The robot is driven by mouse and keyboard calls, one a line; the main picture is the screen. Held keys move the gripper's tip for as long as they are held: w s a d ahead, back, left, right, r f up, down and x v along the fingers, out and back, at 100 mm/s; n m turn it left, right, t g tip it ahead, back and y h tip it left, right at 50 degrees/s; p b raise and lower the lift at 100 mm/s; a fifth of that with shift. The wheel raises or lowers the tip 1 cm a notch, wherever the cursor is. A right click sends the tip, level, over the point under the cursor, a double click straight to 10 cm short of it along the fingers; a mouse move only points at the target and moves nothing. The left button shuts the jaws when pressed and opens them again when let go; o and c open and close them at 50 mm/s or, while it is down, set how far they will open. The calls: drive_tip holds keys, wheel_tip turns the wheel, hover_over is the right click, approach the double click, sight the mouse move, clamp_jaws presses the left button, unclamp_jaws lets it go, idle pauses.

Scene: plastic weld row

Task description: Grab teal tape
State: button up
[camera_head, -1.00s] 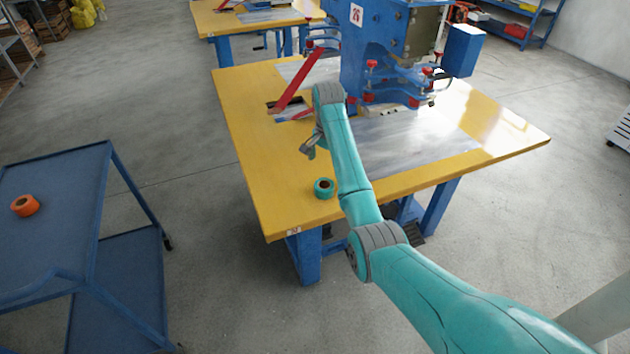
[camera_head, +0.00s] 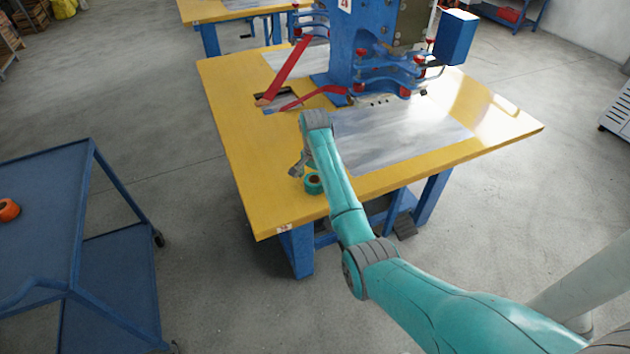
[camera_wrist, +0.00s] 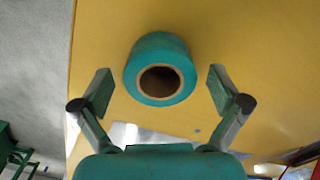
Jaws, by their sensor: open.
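The teal tape (camera_head: 313,184) is a roll lying on the yellow table top (camera_head: 240,150), near its front left part, partly behind my arm in the head view. In the wrist view the teal tape (camera_wrist: 160,68) shows its brown core and sits a little ahead of and between my spread fingertips. My gripper (camera_wrist: 160,88) is open and empty, with a gap on each side of the roll. In the head view my gripper (camera_head: 297,168) is small, just above and left of the roll, apart from it as far as I can tell.
A blue welding machine (camera_head: 345,45) with red parts stands at the back of the table. A grey metal plate (camera_head: 400,135) lies right of my arm. A blue cart (camera_head: 50,180) with an orange roll (camera_head: 8,210) stands at left. The table's front left corner is bare.

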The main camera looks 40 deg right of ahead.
drive_tip(key=shift+f, duration=0.4)
drive_tip(key=c, duration=1.3)
drive_tip(key=shift+r, duration=0.1)
